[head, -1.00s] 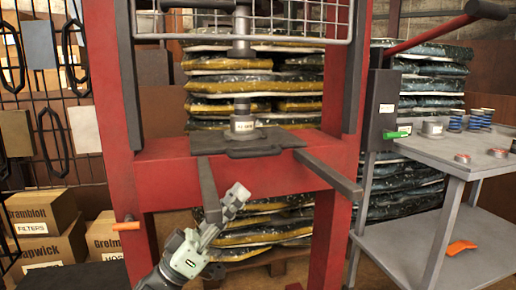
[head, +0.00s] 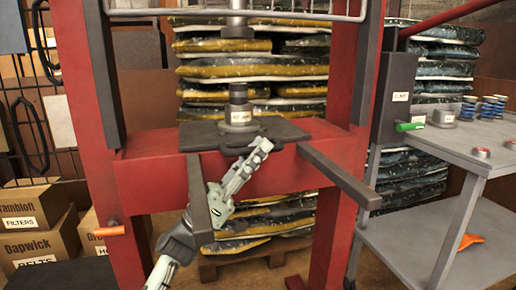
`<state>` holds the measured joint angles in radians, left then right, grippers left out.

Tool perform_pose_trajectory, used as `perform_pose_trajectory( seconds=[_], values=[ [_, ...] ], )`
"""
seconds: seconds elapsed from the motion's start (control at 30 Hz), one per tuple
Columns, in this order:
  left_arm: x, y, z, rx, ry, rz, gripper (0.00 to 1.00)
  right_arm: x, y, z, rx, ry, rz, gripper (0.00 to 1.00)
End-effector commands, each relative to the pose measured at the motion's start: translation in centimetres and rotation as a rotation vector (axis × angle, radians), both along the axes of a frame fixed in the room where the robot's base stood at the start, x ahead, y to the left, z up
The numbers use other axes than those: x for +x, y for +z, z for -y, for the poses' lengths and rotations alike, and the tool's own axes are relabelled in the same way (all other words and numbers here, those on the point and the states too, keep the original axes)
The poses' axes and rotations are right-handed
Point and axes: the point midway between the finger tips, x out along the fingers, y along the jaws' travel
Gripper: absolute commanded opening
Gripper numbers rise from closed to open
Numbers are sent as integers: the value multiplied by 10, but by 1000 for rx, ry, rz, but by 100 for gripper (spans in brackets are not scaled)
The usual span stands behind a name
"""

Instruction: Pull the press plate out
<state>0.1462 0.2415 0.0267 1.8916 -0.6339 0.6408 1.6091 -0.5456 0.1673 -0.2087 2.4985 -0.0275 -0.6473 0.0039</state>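The press plate (head: 198,136) is a flat dark plate lying on the red press bed, with a dark loop at its front edge. A grey metal cylinder (head: 238,112) with a white label stands on it under the ram. My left gripper (head: 262,148) reaches up from below between the two dark rails, its tip at the plate's front edge beside the loop. Its fingers look close together, but I cannot tell whether they are around the loop or only in front of it. My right gripper is not in view.
A left rail (head: 198,200) and a right rail (head: 340,176) jut forward from the red bed (head: 150,175). A grey cart (head: 440,150) with small cans stands at the right. Boxes (head: 40,228) stand at the lower left. A wire guard (head: 290,8) hangs above.

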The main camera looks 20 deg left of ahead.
Motion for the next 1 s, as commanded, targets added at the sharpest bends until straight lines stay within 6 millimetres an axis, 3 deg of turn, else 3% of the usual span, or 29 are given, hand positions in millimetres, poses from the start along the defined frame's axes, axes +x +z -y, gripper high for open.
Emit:
perform_pose_trajectory(
  seconds=[0.33,0.53,1.0],
  values=[
    [3,4,3,0,1,-1,22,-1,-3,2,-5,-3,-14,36],
    [3,4,3,0,1,-1,0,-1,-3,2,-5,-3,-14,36],
    [1,4,4,0,0,-2,0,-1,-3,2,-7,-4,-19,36]
  ],
)
